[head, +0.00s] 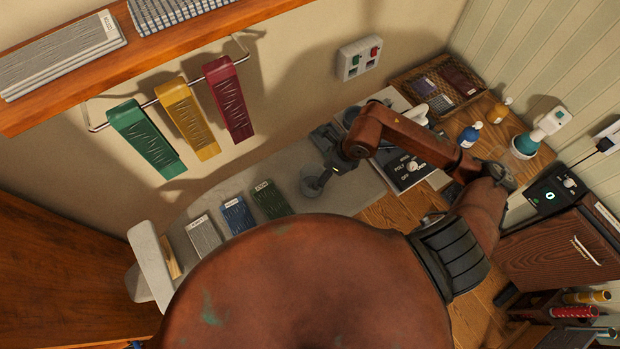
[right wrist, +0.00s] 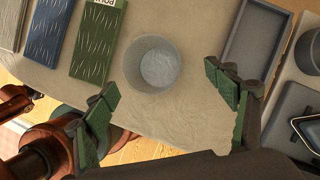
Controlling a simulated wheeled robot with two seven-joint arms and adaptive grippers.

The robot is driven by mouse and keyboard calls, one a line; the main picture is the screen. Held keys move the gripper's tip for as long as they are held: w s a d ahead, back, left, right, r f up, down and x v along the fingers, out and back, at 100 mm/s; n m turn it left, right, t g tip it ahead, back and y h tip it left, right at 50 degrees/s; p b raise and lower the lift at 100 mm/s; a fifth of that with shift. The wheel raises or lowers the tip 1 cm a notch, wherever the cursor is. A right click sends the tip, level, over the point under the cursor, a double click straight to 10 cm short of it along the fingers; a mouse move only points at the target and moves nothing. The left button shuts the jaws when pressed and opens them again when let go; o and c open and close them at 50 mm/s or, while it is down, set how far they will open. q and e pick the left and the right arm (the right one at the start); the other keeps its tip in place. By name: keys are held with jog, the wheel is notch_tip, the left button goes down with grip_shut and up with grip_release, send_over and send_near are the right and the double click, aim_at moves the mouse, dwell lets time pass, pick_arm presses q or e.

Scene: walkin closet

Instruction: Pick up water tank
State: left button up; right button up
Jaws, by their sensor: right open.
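A clear round open-topped container (right wrist: 152,65), which appears to be the water tank, stands upright on the pale board. It also shows in the head view (head: 311,184), small and partly covered by my gripper. My right gripper (right wrist: 165,88) is open above it, with green-padded fingertips to the left and right of the container. The container lies slightly beyond the line between the fingertips, and no contact shows. In the head view my right gripper (head: 322,172) reaches in over the board from the right. My left gripper is not in view.
Grey, blue and green textured slabs (head: 236,214) lie on the board left of the container. A grey tray (right wrist: 254,42) is at its right. Coloured pieces (head: 186,118) hang on a wall rail.

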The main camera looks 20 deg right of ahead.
jog(key=x, duration=0.2)
jog(key=p+x, duration=0.1)
jog(key=x, duration=0.1)
jog(key=a+x, duration=0.1)
jog(key=x, duration=0.1)
jog(key=shift+s+f, duration=0.15)
jog(key=shift+f, duration=0.15)
jog(key=shift+c, duration=0.3)
jog(key=c, duration=1.3)
